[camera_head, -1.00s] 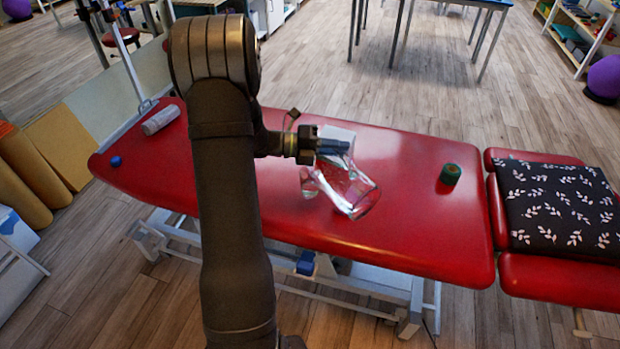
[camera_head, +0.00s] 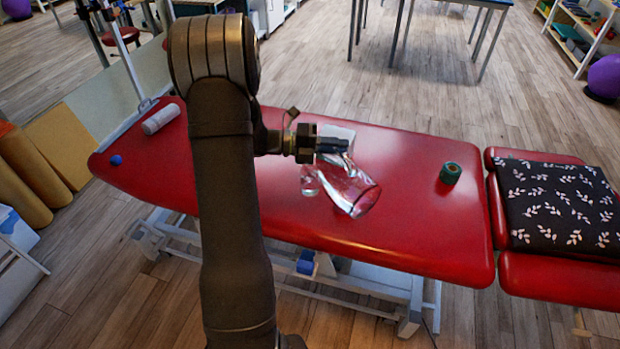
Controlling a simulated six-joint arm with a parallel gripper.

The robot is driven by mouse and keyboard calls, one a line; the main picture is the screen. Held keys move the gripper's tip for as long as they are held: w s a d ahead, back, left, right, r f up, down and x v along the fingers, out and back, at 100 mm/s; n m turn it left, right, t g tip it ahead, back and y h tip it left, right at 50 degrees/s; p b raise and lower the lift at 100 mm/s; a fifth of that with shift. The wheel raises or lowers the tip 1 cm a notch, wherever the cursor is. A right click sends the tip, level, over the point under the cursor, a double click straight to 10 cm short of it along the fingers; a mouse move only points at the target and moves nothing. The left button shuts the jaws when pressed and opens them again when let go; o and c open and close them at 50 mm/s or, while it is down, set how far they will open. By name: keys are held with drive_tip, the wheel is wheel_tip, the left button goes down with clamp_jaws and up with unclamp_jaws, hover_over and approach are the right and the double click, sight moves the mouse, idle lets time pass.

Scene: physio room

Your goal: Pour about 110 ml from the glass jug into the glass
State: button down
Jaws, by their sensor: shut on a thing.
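My gripper (camera_head: 337,146) is shut on the clear glass jug (camera_head: 354,190) and holds it above the red treatment couch. The jug is strongly tilted, with one end toward the lower right and the other toward the upper left, near the glass. The small clear glass (camera_head: 310,184) shows just left of the jug. The two overlap in this view, so I cannot tell whether they touch. The levels in the jug and the glass, and any stream between them, cannot be made out through the clear, reflective surfaces.
The red couch (camera_head: 420,225) carries a white block (camera_head: 338,131) behind my gripper, a green roll (camera_head: 450,173) at right, a pale rolled towel (camera_head: 161,119) and a blue ball (camera_head: 116,160) at left. A leaf-patterned dark cloth (camera_head: 560,205) lies on the right section. The couch between jug and roll is clear.

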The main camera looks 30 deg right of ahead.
sight(351, 168)
drive_tip(key=s+f, duration=0.1)
drive_tip(key=s, duration=0.1)
drive_tip(key=s+f+m+t+y, duration=0.1)
drive_tip(key=s, duration=0.1)
drive_tip(key=s+f+m, duration=0.1)
drive_tip(key=s, duration=0.1)
drive_tip(key=shift+d+f+t+y, duration=0.1)
drive_tip(key=shift+d+t+y, duration=0.2)
drive_tip(key=shift+d, duration=0.05)
drive_tip(key=shift+s+f+m, duration=0.1)
drive_tip(key=shift+f+m, duration=0.2)
drive_tip(key=shift+s+f+t, duration=0.3)
drive_tip(key=shift+s+f, duration=0.05)
drive_tip(key=shift+f, duration=0.1)
drive_tip(key=shift+s+d+f+m, duration=0.1)
drive_tip(key=shift+m, duration=0.2)
idle(0.7)
